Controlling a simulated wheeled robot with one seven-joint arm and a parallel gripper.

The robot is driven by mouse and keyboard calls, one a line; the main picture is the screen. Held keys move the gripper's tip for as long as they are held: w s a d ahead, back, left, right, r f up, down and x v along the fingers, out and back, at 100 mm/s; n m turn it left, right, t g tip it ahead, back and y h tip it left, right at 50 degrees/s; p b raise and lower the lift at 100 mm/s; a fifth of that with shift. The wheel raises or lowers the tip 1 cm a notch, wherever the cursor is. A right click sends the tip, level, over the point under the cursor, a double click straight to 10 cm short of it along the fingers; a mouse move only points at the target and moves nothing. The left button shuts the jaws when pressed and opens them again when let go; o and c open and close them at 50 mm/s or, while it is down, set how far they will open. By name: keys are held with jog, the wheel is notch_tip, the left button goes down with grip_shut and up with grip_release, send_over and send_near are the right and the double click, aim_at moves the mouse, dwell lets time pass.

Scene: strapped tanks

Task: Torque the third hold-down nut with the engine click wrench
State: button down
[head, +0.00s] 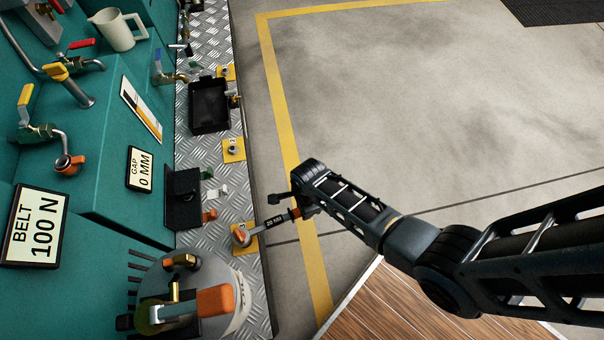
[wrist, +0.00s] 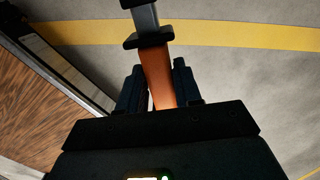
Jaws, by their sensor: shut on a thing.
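The click wrench (head: 272,223), a dark bar marked "20 NM" with an orange head end, reaches from my gripper to the nearest yellow plate (head: 252,243). Its head (head: 240,235) lies over that plate and hides the nut there; I cannot tell whether it is seated. My gripper (head: 303,207) is shut on the wrench's orange handle. In the wrist view the handle (wrist: 157,80) sits between the two dark fingers (wrist: 158,90). A yellow plate marked 2 (head: 241,155) with a nut (head: 232,150) is farther along the tread-plate strip, and another yellow plate (head: 229,71) lies beyond it.
A black tray (head: 208,106), a dark block (head: 183,198) and small coloured valves stand along the strip. A teal cabinet at the left carries a "BELT 100 N" sign (head: 35,226) and a "GAP 0 MM" sign (head: 141,170). A round tank (head: 235,305) stands near.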

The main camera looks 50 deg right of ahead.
jog(key=shift+s+a, duration=0.15)
jog(key=shift+s, duration=0.15)
jog(key=shift+s+a+m+p, duration=0.4)
jog(key=shift+s+m+p, duration=0.15)
jog(key=shift+s, duration=0.15)
jog(key=shift+s+a+m+p, duration=0.4)
jog(key=shift+s+m+p, duration=0.15)
jog(key=shift+s, duration=0.1)
jog(key=shift+s+a+m+p, duration=0.75)
jog(key=shift+s+a+m, duration=0.3)
jog(key=shift+s, duration=0.25)
jog(key=shift+a, duration=0.1)
jog(key=shift+s+a+m+p, duration=0.5)
jog(key=shift+s+a+m, duration=0.45)
jog(key=shift+s+a, duration=0.25)
jog(key=shift+w+a, duration=0.1)
